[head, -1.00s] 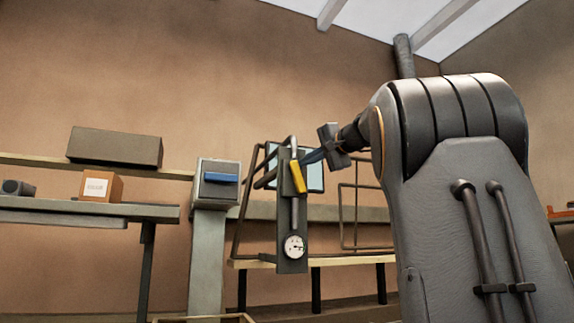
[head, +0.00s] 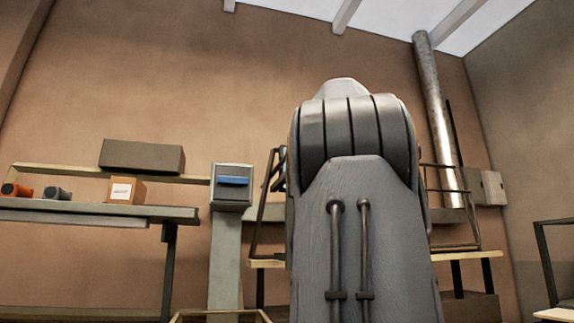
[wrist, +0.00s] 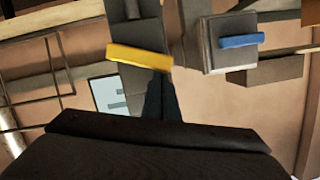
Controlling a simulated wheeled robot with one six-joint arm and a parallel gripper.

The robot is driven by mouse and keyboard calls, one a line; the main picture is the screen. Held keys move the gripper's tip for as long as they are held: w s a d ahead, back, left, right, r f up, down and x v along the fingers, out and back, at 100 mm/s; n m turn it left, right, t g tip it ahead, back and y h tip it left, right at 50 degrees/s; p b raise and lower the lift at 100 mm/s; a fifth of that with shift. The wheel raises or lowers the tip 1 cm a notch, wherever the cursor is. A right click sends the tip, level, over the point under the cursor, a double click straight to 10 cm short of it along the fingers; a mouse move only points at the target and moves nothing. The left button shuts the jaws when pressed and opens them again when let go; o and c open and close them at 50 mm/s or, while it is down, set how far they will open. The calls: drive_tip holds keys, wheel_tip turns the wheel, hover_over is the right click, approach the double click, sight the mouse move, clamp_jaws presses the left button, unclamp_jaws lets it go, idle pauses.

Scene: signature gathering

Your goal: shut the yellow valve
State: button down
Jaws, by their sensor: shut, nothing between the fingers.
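The yellow valve handle (wrist: 140,57) shows in the wrist view, lying crosswise over the dark upright panel (wrist: 143,85) that carries it. My gripper (wrist: 160,82) is shut and empty, its dark fingers pointing at the right end of the handle. The fingertips look very close to the handle; I cannot tell whether they touch it. In the head view my own arm hides the valve, most of its panel and the gripper.
A grey post box with a blue handle (head: 234,182) stands left of my arm; it also shows in the wrist view (wrist: 240,41). A metal pipe (head: 440,120) rises at right.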

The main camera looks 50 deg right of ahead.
drive_tip(key=shift+w+a+f+n+g+h+b, duration=0.25)
drive_tip(key=shift+a+f+n+h+b, duration=0.15)
drive_tip(key=shift+n, duration=0.35)
drive_tip(key=shift+w+a+f+n+g+h+b, duration=0.25)
drive_tip(key=shift+n+b, duration=0.25)
drive_tip(key=shift+n, duration=0.25)
drive_tip(key=s+a+r+p, duration=0.1)
drive_tip(key=s+a+r, duration=0.4)
drive_tip(key=s, duration=0.3)
drive_tip(key=shift+a+r, duration=0.2)
drive_tip(key=shift+r, duration=0.5)
